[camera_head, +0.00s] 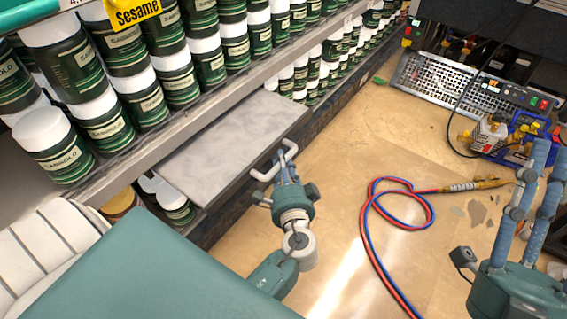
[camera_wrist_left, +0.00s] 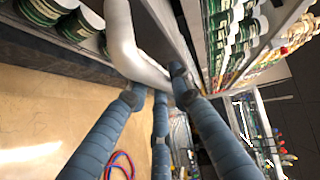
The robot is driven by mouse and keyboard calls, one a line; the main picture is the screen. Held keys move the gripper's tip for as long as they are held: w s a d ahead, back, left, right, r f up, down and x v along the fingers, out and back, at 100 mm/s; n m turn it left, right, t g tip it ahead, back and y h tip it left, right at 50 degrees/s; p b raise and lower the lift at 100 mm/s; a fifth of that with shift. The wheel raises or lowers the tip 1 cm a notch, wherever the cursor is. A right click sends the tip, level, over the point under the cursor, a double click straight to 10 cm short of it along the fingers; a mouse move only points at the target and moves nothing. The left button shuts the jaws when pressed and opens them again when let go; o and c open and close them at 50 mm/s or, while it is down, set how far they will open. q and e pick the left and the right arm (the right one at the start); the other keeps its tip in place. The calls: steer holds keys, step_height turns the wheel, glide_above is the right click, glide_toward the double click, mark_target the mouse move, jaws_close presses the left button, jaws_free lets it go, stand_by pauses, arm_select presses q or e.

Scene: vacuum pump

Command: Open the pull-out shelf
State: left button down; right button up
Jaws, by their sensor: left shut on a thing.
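The pull-out shelf (camera_head: 232,140) is a flat grey panel that sticks out from under a shelf of jars in the head view. A white bar handle (camera_head: 268,172) is fixed to its front edge. My left gripper (camera_head: 287,170) is at this handle with its blue fingers closed around it. In the left wrist view, the white handle (camera_wrist_left: 122,45) runs down between the fingers of my left gripper (camera_wrist_left: 155,90). My right gripper (camera_head: 532,190) is at the right edge of the head view, away from the shelf, with blue fingers pointing up and apart.
Shelves of green jars (camera_head: 130,110) with white lids line the left. A red and blue hose (camera_head: 370,215) lies on the tan floor (camera_head: 340,150). A perforated metal rack (camera_head: 450,85) and a yellow and blue pump device (camera_head: 505,135) stand at the back right.

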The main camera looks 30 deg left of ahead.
arm_select(q)
steer(key=c, duration=1.5)
jaws_free()
steer(key=v, duration=0.7)
steer(key=shift+s+d, duration=0.1)
steer(key=shift+s, duration=0.1)
